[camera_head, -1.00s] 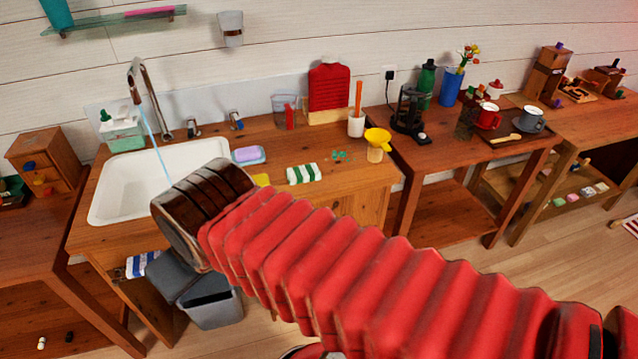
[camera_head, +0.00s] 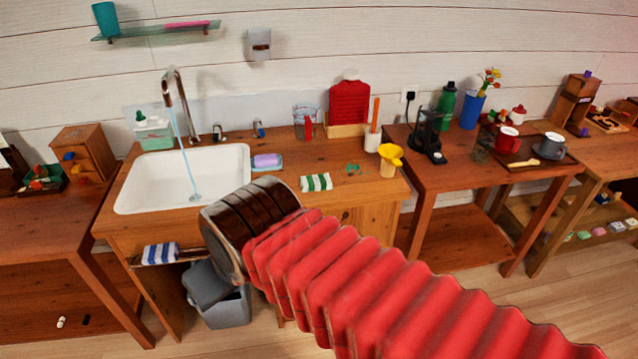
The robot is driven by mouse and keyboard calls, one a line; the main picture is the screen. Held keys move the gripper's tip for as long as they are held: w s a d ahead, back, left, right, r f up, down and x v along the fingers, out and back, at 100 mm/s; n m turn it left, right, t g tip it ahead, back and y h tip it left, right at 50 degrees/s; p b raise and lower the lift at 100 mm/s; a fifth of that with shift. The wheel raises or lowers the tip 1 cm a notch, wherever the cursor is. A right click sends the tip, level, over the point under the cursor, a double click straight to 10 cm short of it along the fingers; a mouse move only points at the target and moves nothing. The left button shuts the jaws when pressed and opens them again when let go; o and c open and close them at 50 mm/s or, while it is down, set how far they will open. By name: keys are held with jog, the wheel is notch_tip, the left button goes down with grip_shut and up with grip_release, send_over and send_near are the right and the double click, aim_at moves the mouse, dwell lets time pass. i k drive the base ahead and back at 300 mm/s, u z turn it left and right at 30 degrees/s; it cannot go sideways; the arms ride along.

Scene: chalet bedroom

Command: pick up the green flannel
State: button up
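The green flannel (camera_head: 316,182) is a small folded cloth with green and white stripes. It lies on the wooden washstand top (camera_head: 345,198), near its front edge, right of the sink. My red arm reaches in from the lower right and ends in a dark, rounded end part just left of and below the flannel. That end part appears apart from the cloth. The fingers of my gripper do not show, so its opening is hidden.
A white sink (camera_head: 135,195) with running water is at left. A blue-striped cloth (camera_head: 160,253) hangs below the sink, near a grey bin (camera_head: 228,308).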

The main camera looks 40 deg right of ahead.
aim_at(323, 181)
jog(key=z, duration=0.55)
jog(key=i, duration=1)
jog(key=z, duration=0.05)
